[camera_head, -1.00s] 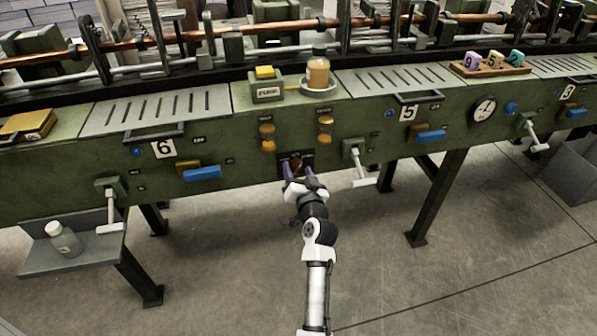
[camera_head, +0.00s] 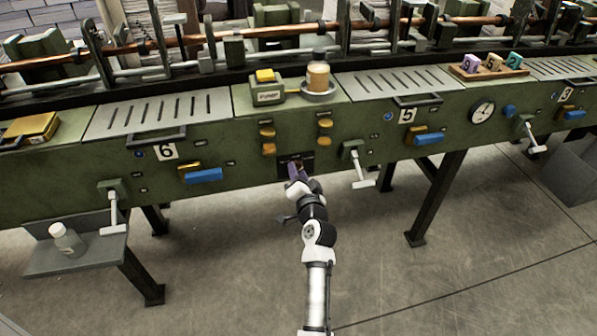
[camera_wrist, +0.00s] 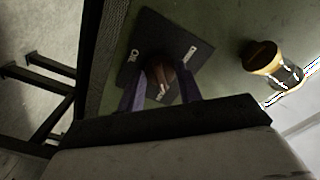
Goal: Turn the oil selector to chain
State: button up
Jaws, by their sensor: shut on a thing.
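The oil selector is a dark square plate (camera_wrist: 146,34) on the green machine front, with a brownish knob (camera_wrist: 182,82) and small white labels around it. In the wrist view the plate looks tilted, and the labels are too small to read surely. My gripper (camera_wrist: 163,84) has its purple fingers on either side of the knob, shut on it. In the head view my gripper (camera_head: 297,172) is at the plate (camera_head: 308,158), below the orange knobs, and hides the knob. I cannot tell which label the knob points to.
A white-handled lever (camera_head: 360,168) stands just right of my gripper. Orange knobs (camera_head: 325,124) sit above it. The blue handle (camera_head: 204,175) is to the left. A shelf with a bottle (camera_head: 67,240) is at lower left. The floor in front is clear.

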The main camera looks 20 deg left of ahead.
dwell(0.3)
jog(key=o, duration=1)
jog(key=shift+s+d, duration=0.1)
jog(key=shift+b+v, duration=1.5)
jog(key=shift+v, duration=5.3)
